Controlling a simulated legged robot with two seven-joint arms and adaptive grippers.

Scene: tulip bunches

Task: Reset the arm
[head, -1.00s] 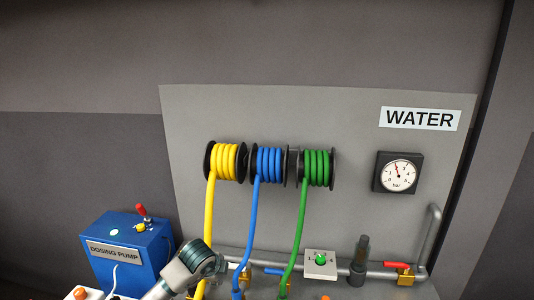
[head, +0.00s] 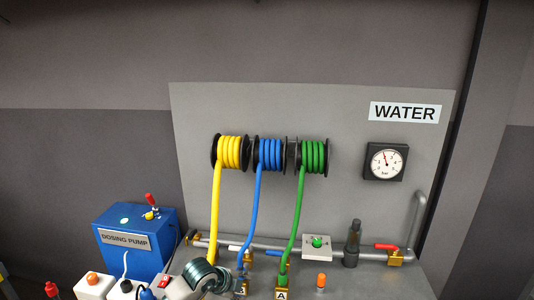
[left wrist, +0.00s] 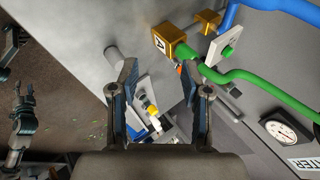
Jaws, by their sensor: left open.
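My left arm (head: 203,277) comes in at the bottom of the head view, in front of the yellow and blue hoses' lower ends. In the left wrist view my left gripper (left wrist: 160,88) is open, its two dark fingers apart with nothing held between them. Beyond the fingers, small yellow, blue and white items show in the gap.
Yellow (head: 215,215), blue (head: 253,215) and green (head: 296,225) hoses hang from reels on the grey panel. A blue dosing pump (head: 135,265) stands left. A pipe with a red-handled valve (head: 395,257) runs right, below a pressure gauge (head: 384,162).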

